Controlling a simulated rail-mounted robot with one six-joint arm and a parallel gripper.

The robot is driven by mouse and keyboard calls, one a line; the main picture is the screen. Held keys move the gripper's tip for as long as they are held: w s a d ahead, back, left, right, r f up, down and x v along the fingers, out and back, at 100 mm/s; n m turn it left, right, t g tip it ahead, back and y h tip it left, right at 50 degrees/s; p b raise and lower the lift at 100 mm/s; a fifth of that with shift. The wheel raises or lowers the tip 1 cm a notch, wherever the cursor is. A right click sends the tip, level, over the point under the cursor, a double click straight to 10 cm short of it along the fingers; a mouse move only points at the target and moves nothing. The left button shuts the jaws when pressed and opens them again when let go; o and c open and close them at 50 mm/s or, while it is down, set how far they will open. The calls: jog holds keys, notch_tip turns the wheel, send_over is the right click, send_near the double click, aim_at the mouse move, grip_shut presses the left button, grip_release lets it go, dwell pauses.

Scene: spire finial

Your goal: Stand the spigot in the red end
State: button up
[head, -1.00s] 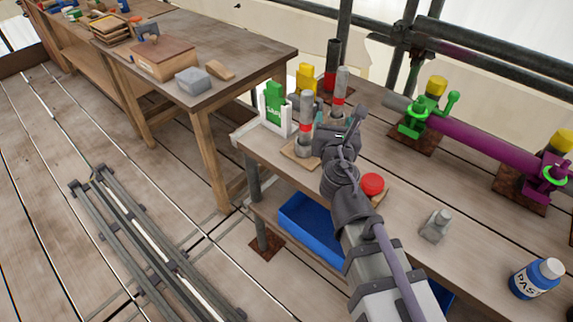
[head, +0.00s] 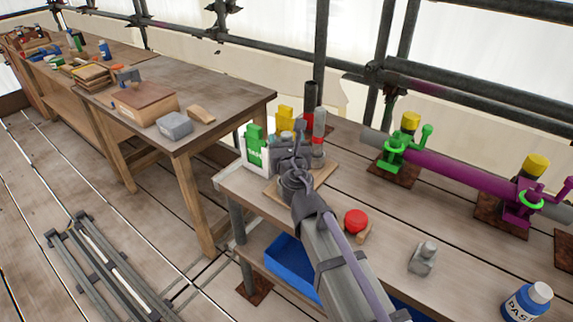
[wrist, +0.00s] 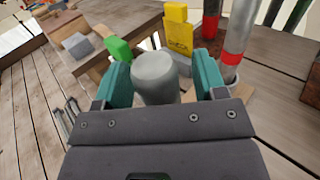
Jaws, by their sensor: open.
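A grey rounded-top cylinder (wrist: 155,78), apparently a spigot, stands between the teal fingers of my gripper (wrist: 163,84) in the wrist view. The jaws are open, one on each side, with a clear gap at the right finger. Whether the left finger touches cannot be told. In the head view my gripper (head: 294,146) hides most of this cylinder. A second grey post with a red band (head: 318,130) stands just right of it; it also shows in the wrist view (wrist: 236,48). A dark tube with a red lower part (wrist: 210,24) stands behind. I cannot tell which is the red end.
A green packet in a white holder (head: 256,152) and a yellow packet (head: 285,119) stand close behind my gripper. A clamped purple pipe (head: 455,175) lies at the back.

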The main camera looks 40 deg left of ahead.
jog(key=shift+w+a, duration=0.3)
grip_shut()
dwell(0.4)
